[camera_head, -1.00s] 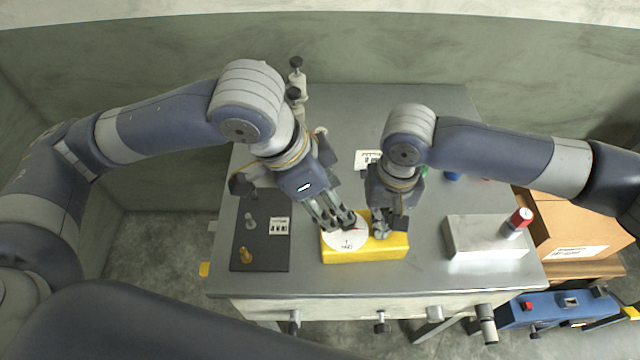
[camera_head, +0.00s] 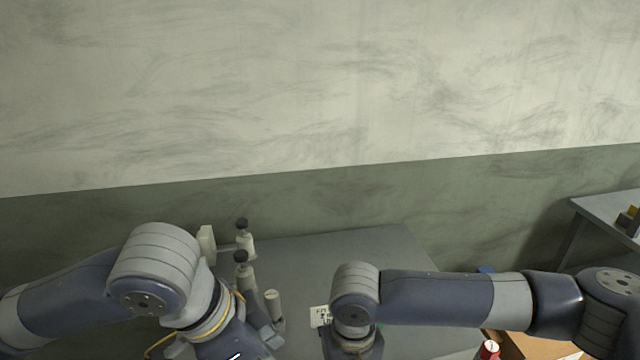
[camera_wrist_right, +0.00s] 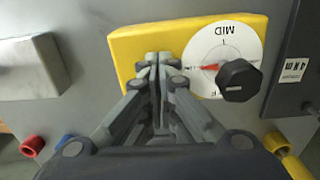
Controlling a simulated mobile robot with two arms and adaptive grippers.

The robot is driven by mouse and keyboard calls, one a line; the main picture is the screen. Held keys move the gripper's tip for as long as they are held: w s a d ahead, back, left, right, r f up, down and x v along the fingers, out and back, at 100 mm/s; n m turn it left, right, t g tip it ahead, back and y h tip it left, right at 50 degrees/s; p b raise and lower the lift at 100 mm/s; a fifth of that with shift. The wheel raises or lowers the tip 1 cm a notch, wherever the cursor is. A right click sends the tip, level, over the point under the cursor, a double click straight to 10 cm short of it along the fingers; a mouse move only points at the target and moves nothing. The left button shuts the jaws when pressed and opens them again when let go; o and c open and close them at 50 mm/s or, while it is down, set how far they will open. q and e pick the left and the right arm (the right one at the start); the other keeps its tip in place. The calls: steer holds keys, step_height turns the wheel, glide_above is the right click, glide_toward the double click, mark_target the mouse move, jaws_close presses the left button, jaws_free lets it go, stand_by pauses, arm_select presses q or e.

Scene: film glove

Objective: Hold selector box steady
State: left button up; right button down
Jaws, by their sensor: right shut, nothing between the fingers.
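In the right wrist view the yellow selector box (camera_wrist_right: 135,45) has a white dial (camera_wrist_right: 225,42) marked MID, upside down in this view. A red pointer (camera_wrist_right: 208,67) and a black knob (camera_wrist_right: 238,80) are on the dial. My right gripper (camera_wrist_right: 158,60) is shut and empty, its fingertips over the box beside the dial. I cannot tell whether they touch it. In the head view both arms reach down past the bottom edge, so the box and both sets of fingertips are out of that picture. The left fingers show in neither current view.
In the head view, posts with dark knobs (camera_head: 242,240) stand on the grey table (camera_head: 340,250). A cardboard box (camera_head: 535,346) is at lower right.

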steer(key=shift+w+r, duration=0.1)
steer(key=shift+r, duration=2.1)
steer(key=shift+r, duration=1.5)
steer(key=shift+r, duration=0.1)
steer(key=shift+r, duration=1.25)
step_height(320, 180, up, 12)
